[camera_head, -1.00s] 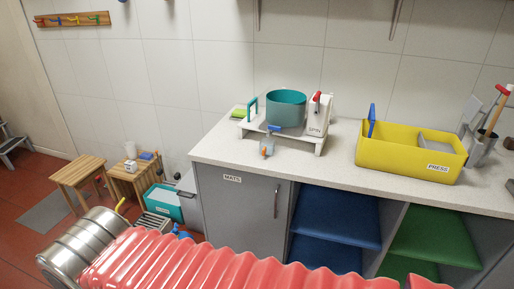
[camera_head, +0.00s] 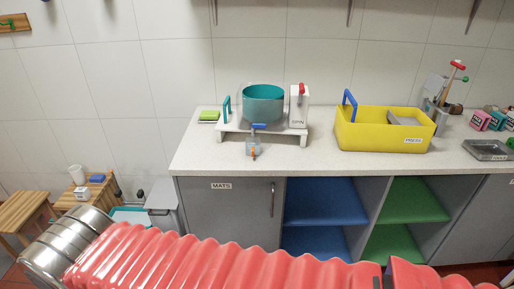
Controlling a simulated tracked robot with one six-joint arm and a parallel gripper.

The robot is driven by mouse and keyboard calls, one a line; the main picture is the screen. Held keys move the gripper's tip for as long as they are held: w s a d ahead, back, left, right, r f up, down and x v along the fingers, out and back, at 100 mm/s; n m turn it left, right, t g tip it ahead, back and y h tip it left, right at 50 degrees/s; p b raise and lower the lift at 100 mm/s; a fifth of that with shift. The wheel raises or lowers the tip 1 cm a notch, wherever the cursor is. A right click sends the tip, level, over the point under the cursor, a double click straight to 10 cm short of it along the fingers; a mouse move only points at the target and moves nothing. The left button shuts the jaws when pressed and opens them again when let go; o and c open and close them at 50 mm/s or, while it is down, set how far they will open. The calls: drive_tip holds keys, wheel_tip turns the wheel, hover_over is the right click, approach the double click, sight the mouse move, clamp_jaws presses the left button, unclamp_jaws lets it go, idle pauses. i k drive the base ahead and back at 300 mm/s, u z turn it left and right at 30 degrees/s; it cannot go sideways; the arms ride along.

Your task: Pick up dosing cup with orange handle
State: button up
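My gripper is not in view.
On the stand are a teal pot (camera_head: 263,105) and a white box with a red top (camera_head: 299,108). A green sponge (camera_head: 208,116) lies to the left. A yellow crate (camera_head: 375,138) stands to the right. Counter in front of the cup is clear.

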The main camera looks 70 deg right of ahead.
sight(253, 149)
drive_tip(key=z, duration=0.35)
drive_tip(key=i, duration=0.5)
drive_tip(key=z, duration=0.75)
drive_tip(key=i, duration=0.45)
drive_tip(key=z, duration=0.3)
